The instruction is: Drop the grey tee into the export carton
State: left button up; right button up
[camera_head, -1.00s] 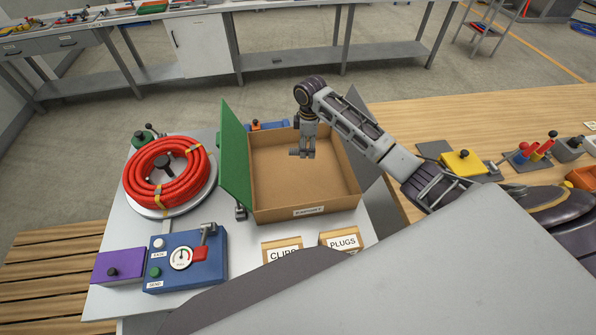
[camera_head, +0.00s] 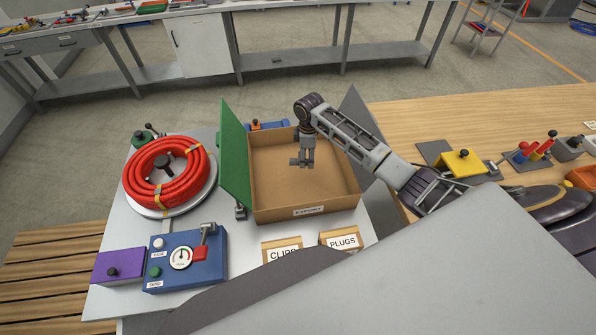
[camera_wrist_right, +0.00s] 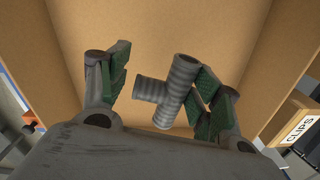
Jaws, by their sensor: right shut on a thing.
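The open brown export carton (camera_head: 309,201) stands on the light worktop with its "EXPORT" label facing me. My right gripper (camera_head: 302,163) points down inside its opening, above the floor of the carton. In the right wrist view the gripper (camera_wrist_right: 160,85) is shut on the grey ribbed tee (camera_wrist_right: 180,92), which lies between its green-padded fingers. The carton's brown inside (camera_wrist_right: 160,30) surrounds it there. In the head view the tee is small and hard to tell from the fingers. My left gripper is not in view.
A green flap (camera_head: 236,155) stands up at the carton's left side. A red conduit coil (camera_head: 140,180) lies on a round plate at left. A blue gauge box (camera_head: 211,270) and the clips (camera_head: 282,252) and plugs (camera_head: 341,241) boxes stand in front.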

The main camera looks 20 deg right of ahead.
jog(key=o, duration=0.9)
jog(key=shift+r, duration=0.1)
jog(key=shift+w+r, duration=0.1)
jog(key=shift+r, duration=5.8)
jog(key=shift+f, duration=0.1)
